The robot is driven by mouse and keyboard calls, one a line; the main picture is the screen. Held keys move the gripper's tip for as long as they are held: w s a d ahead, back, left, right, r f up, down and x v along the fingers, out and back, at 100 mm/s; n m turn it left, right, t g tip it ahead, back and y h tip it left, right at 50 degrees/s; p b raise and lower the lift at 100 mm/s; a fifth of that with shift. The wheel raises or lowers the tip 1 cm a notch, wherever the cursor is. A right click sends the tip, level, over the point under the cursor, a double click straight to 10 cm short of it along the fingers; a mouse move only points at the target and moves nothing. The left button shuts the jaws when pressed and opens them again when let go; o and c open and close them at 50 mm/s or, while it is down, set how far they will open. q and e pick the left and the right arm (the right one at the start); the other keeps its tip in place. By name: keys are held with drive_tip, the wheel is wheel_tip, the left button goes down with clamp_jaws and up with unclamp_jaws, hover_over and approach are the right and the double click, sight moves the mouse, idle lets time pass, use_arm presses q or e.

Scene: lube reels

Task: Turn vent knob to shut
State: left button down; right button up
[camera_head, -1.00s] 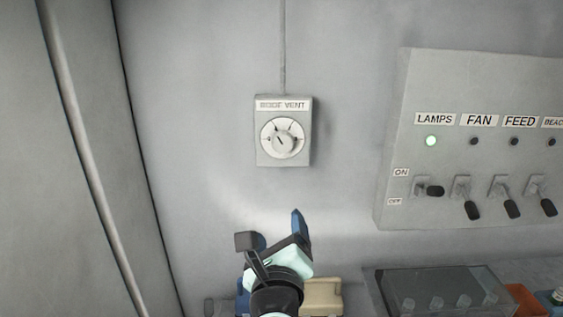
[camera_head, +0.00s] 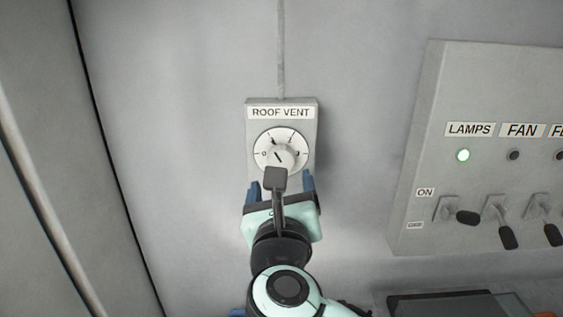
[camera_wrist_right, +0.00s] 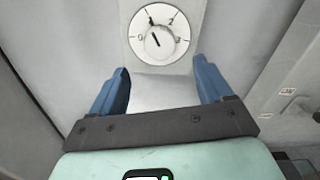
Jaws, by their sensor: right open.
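The roof vent box (camera_head: 307,160) is fixed to the wall and carries a "ROOF VENT" label. Its round white dial holds a small knob (camera_head: 280,157), which also shows in the right wrist view (camera_wrist_right: 159,41). The knob's dark pointer line tilts to the upper left, near a mark between 0 and 2. My right gripper (camera_head: 281,182) is just below the dial, open and empty, with its blue fingers apart. In the right wrist view its fingertips (camera_wrist_right: 159,62) flank the lower box, short of the knob. My left gripper is not in view.
A switch panel (camera_head: 425,130) stands out from the wall at the right, with a lit green lamp (camera_head: 463,155) and several lever switches. A vertical pipe or frame edge runs along the left. The wall around the vent box is clear.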

sight(281, 163)
drive_tip(key=w+p, duration=0.1)
drive_tip(key=w, duration=0.6)
drive_tip(key=shift+w, duration=0.4)
drive_tip(key=shift+p, duration=0.3)
drive_tip(key=c, duration=1)
